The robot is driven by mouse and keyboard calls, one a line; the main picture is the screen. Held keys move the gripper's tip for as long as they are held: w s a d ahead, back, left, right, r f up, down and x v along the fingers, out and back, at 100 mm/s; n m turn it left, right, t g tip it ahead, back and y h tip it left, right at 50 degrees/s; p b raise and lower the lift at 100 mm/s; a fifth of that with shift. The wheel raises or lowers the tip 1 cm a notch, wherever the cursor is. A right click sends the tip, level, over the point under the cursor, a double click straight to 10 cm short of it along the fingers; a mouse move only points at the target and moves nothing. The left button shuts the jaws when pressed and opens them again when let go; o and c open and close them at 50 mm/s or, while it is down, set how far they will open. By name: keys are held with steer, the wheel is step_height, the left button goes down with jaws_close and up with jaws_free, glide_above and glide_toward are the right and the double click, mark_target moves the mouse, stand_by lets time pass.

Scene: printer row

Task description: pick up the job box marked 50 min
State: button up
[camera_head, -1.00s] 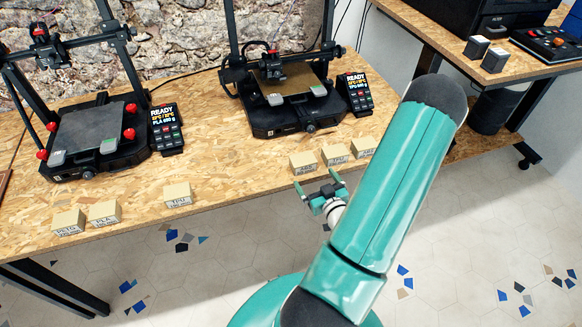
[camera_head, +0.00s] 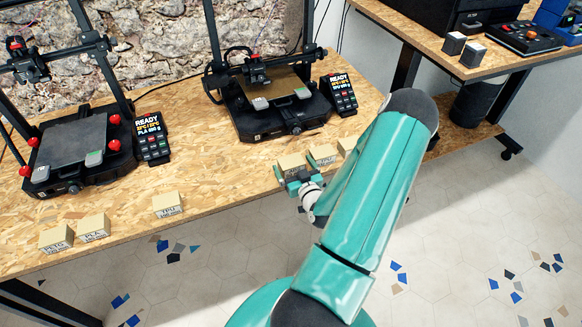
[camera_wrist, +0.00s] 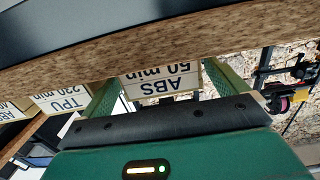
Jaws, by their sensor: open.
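The job box marked ABS 50 min (camera_wrist: 160,80) shows upside down in the wrist view, between the two green fingers of my gripper (camera_wrist: 160,84). In the head view this tan box (camera_head: 291,162) is the leftmost of three at the bench's front edge. My gripper (camera_head: 297,182) is open at its front side, hiding part of its label. I cannot tell how far the fingers reach along the box's sides.
Several tan boxes, such as this one (camera_head: 167,204), stand further left. A printer (camera_head: 270,110) stands behind on the bench (camera_head: 215,165).

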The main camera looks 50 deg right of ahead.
mark_target(288, 157)
steer(key=x, duration=0.3)
steer(key=shift+w+d, duration=0.1)
steer(key=shift+w, duration=0.25)
steer(key=shift+c, duration=0.2)
steer(key=c, duration=1.1)
steer(key=shift+r, duration=0.1)
